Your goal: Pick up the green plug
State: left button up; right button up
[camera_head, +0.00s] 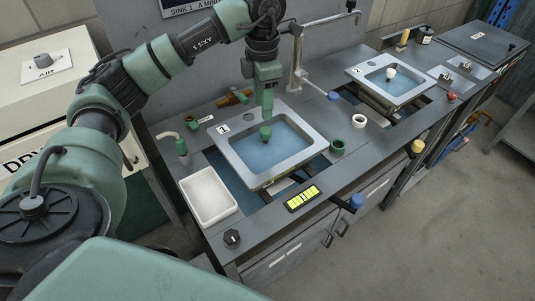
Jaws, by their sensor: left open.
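The green plug (266,133) stands in the near sink (235,150), in the upper middle part of its blue basin. My left gripper (267,112) points straight down over that basin, in line with the plug and just above it in the picture. It is open, with nothing seen between its fingers. The gap between the fingertips and the plug is small and hard to judge from this angle. My right gripper is out of view.
A far sink (356,74) holds a white plug (390,73). A tall faucet (297,60) rises behind the near sink. A white tray (186,180), a green ring (337,146), a white ring (359,121) and a yellow-lit display (303,198) sit around it.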

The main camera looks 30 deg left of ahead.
aim_at(265, 130)
pick_arm(q)
jog(key=shift+w+f+b, duration=0.1)
jog(key=shift+f+b, duration=0.2)
jog(key=shift+f, duration=0.6)
jog(key=shift+f+b, duration=0.4)
jog(key=shift+f, duration=0.05)
jog(key=shift+w+f, duration=0.1)
jog(key=shift+f, duration=0.2)
notch_tip(265, 130, down, 5)
jog(key=shift+p, duration=0.9)
jog(key=shift+f, duration=0.6)
jog(key=shift+f+p, duration=0.35)
jog(key=shift+p, duration=0.1)
notch_tip(265, 130, down, 4)
jog(key=shift+d+r+p, duration=0.1)
jog(key=shift+r+p, duration=0.1)
jog(key=shift+p, duration=0.55)
jog(key=shift+f, duration=0.45)
grip_shut()
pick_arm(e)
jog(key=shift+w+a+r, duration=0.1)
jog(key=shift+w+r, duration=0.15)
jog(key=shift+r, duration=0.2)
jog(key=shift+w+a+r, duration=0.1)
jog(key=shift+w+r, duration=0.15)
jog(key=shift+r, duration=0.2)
